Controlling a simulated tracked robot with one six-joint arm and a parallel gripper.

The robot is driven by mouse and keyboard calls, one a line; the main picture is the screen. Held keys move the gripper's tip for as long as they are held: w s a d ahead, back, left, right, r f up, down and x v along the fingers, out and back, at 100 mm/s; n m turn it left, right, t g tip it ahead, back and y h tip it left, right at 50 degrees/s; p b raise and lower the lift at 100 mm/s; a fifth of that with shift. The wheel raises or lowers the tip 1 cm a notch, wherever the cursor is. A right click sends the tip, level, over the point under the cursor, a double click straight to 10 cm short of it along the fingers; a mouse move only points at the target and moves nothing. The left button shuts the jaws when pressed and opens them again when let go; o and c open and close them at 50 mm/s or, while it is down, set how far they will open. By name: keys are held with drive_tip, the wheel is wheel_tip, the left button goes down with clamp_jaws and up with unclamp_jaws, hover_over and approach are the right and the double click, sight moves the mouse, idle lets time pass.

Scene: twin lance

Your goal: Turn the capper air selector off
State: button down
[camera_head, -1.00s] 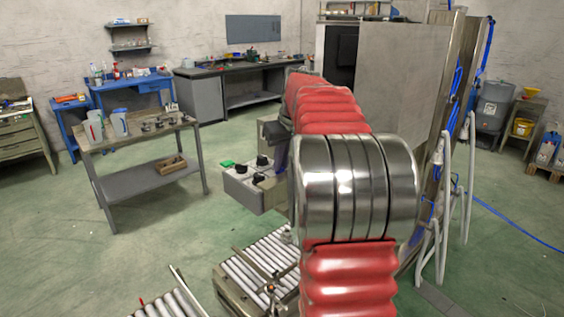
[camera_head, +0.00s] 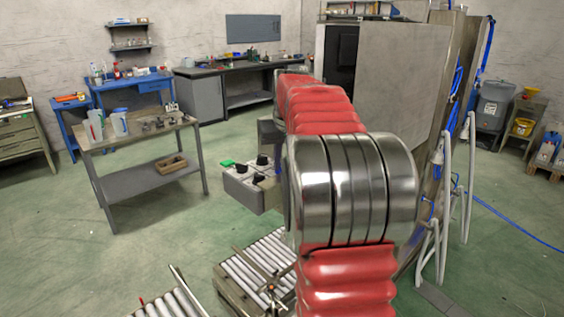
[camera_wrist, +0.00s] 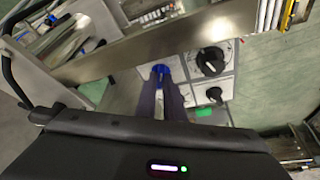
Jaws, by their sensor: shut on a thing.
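A grey control box (camera_head: 250,190) with black knobs and a green button stands left of my arm in the head view. In the wrist view its panel shows a large black knob (camera_wrist: 212,61), a smaller black knob (camera_wrist: 214,94) and the green button (camera_wrist: 203,111). My gripper (camera_wrist: 162,80) is shut on a blue knob (camera_wrist: 160,69) at the panel's left part. The fingers hide part of this knob, and its pointer and marks cannot be read.
A metal rail (camera_wrist: 140,48) crosses the wrist view just beyond the fingertips. A roller conveyor (camera_head: 260,265) lies below the box in the head view. A grey table (camera_head: 140,140) stands to the left, with open green floor between. A large metal cabinet (camera_head: 385,75) stands behind my arm.

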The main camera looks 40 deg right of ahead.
idle(0.3)
drive_tip(key=c, duration=1.9)
unclamp_jaws()
drive_tip(key=shift+o, duration=0.2)
drive_tip(key=v, duration=1.3)
drive_tip(key=shift+s+a+r, duration=0.2)
drive_tip(key=shift+r, duration=0.05)
